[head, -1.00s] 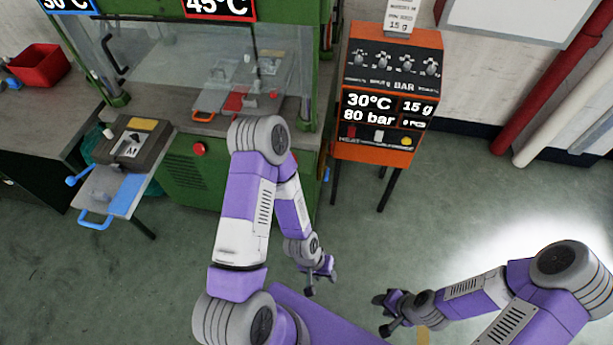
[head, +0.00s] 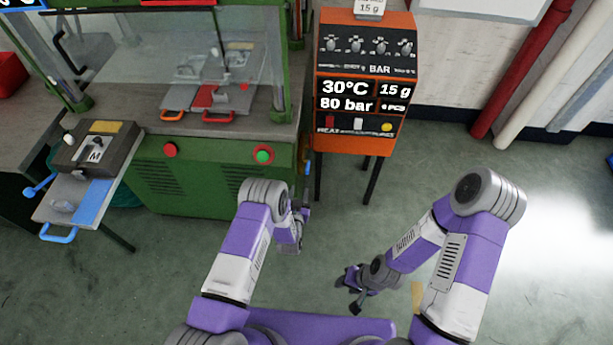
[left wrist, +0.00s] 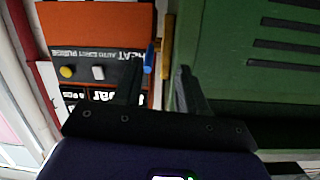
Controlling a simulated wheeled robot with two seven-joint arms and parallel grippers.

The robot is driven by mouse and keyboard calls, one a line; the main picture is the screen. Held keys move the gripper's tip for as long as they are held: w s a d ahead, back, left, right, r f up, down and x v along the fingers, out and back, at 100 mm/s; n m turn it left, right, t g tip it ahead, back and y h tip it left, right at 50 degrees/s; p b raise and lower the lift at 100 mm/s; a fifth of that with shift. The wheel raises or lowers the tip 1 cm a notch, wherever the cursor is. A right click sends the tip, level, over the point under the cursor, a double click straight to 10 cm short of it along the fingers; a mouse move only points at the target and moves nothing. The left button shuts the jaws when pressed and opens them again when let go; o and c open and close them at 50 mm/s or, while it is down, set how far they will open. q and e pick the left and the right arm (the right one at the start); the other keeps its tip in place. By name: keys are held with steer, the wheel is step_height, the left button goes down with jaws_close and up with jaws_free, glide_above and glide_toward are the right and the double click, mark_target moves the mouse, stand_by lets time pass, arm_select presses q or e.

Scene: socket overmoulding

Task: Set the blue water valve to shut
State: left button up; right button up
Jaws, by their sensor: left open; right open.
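The blue valve handle (left wrist: 149,58) shows in the left wrist view as a short upright bar beside a yellow one (left wrist: 166,60), at the edge of the green machine. In the head view the blue handle (head: 308,162) is a small spot at the machine's right side, too small to read its setting. My left gripper (left wrist: 158,78) is open and empty; its fingers point towards both handles, and the blue one appears between the fingertips. Contact cannot be told. In the head view my left gripper (head: 304,212) is partly hidden by its arm. My right gripper (head: 350,284) is open over the floor.
The green press (head: 215,185) stands left of the handles, with red and green buttons on its front. The orange control box (head: 360,85) on legs stands close on the right. A grey side table (head: 60,200) with a mould is at the left. Floor at the right is clear.

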mark_target(307, 171)
arm_select(q)
steer(key=w+b, duration=0.1)
steer(key=w, duration=0.1)
steer(key=w+d+r+t+b, duration=0.1)
steer(key=w, duration=0.2)
steer(key=w+d+m+t+b, duration=0.1)
steer(key=w, duration=0.2)
steer(key=shift+d+r, duration=0.1)
steer(key=shift+r, duration=0.1)
steer(key=shift+w+r, duration=0.1)
steer(key=shift+w, duration=0.3)
steer(key=shift+c, duration=0.4)
jaws_close()
